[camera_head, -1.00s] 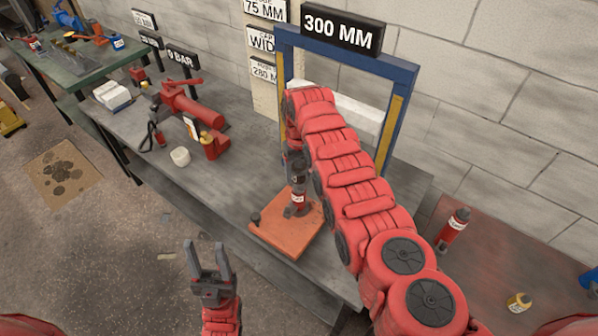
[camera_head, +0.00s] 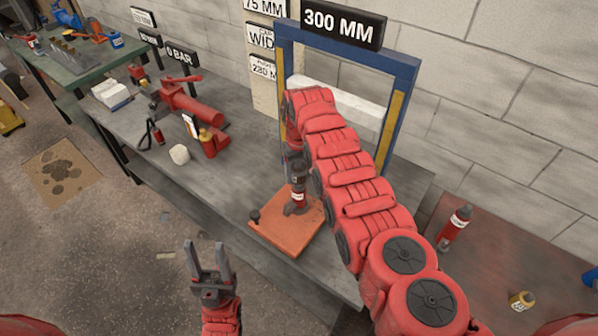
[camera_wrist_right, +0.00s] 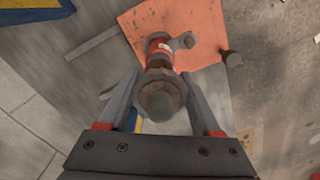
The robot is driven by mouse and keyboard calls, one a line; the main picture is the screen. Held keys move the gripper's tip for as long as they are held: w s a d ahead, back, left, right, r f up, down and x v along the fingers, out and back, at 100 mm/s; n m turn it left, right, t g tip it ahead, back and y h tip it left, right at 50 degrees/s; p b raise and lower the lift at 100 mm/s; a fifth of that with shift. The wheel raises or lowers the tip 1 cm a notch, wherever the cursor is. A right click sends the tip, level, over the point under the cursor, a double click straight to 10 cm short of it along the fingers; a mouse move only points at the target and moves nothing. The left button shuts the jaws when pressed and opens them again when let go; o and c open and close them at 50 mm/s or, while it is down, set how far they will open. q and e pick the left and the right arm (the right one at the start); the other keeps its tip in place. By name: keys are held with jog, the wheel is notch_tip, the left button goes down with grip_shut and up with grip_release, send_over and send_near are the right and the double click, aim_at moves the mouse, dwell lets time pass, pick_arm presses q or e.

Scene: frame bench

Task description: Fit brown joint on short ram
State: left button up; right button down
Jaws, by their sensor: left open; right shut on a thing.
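The short ram (camera_head: 298,196), red with a white label, stands upright on an orange plate (camera_head: 268,232) on the bench. It also shows in the right wrist view (camera_wrist_right: 160,48). My right gripper (camera_head: 295,163) is directly above the ram. In the right wrist view its fingers (camera_wrist_right: 160,82) are shut on the brown joint (camera_wrist_right: 161,88), which is lined up over the ram's top. I cannot tell whether joint and ram touch or are engaged; the joint is mostly hidden in the head view. My left gripper (camera_head: 207,262) is open and empty, in front of the bench.
A blue press frame (camera_head: 405,72) with a white block (camera_head: 345,104) stands behind the ram. A red hand pump (camera_head: 190,108) and a white cup (camera_head: 180,154) are left on the bench. Another red cylinder (camera_head: 455,228) stands on the right table.

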aim_at(299, 161)
jog(key=shift+f+b, duration=1)
jog(key=shift+f, duration=0.15)
grip_release()
jog(key=shift+r, duration=0.15)
notch_tip(299, 161, up, 11)
jog(key=b, duration=0.3)
notch_tip(299, 161, up, 6)
jog(key=p, duration=0.3)
jog(key=shift+r+p, duration=0.15)
jog(key=shift+p, duration=0.25)
